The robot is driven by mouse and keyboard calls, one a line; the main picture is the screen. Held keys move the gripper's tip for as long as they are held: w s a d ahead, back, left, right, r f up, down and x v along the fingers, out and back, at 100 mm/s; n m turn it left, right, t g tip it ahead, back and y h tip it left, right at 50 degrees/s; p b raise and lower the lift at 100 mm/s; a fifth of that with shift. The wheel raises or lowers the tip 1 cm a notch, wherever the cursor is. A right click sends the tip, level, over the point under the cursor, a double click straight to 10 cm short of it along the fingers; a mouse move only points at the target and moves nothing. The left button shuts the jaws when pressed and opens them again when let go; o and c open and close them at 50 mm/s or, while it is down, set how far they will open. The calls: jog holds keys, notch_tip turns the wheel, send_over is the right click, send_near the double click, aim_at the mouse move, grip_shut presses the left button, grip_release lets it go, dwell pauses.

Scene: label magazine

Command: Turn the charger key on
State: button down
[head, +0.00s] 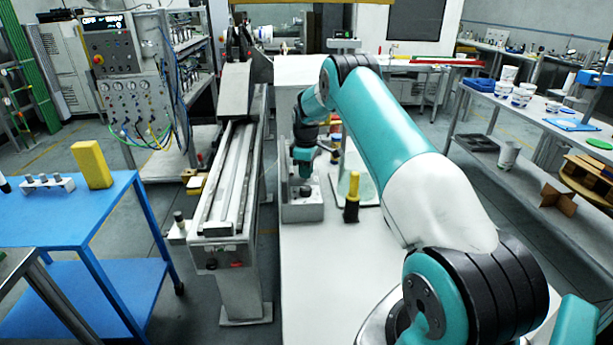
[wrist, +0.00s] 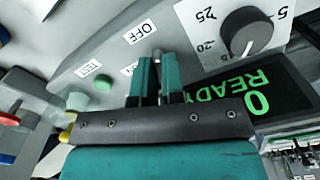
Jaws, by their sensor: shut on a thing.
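The charger (head: 302,213) is a grey box on the white bench in the head view, with my gripper (head: 305,188) down at its top. In the wrist view, my gripper (wrist: 158,66) has its two teal fingers closed on the small grey charger key (wrist: 157,54). Only the key's tip shows between them. An OFF label (wrist: 138,32) lies just above and left of the key. Which label the key points to I cannot tell.
Beside the key are a dark dial (wrist: 246,32) with a number scale and a screen (wrist: 262,92) with green READY and 0. A green button (wrist: 102,83) is on the left. A yellow-and-black post (head: 352,198) stands right of the charger; the front bench is clear.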

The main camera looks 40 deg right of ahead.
jog(key=m+b, duration=0.1)
jog(key=m, duration=0.2)
jog(key=shift+f+m+b, duration=0.1)
jog(key=shift+m+b, duration=0.2)
jog(key=shift+m, duration=0.1)
jog(key=m+b, duration=0.1)
jog(key=m, duration=0.2)
jog(key=shift+m, duration=0.3)
jog(key=m+b, duration=0.1)
jog(key=m, duration=0.5)
jog(key=shift+m, duration=0.3)
jog(key=c, duration=1.2)
grip_release()
jog(key=shift+s, duration=0.1)
jog(key=shift+r, duration=0.2)
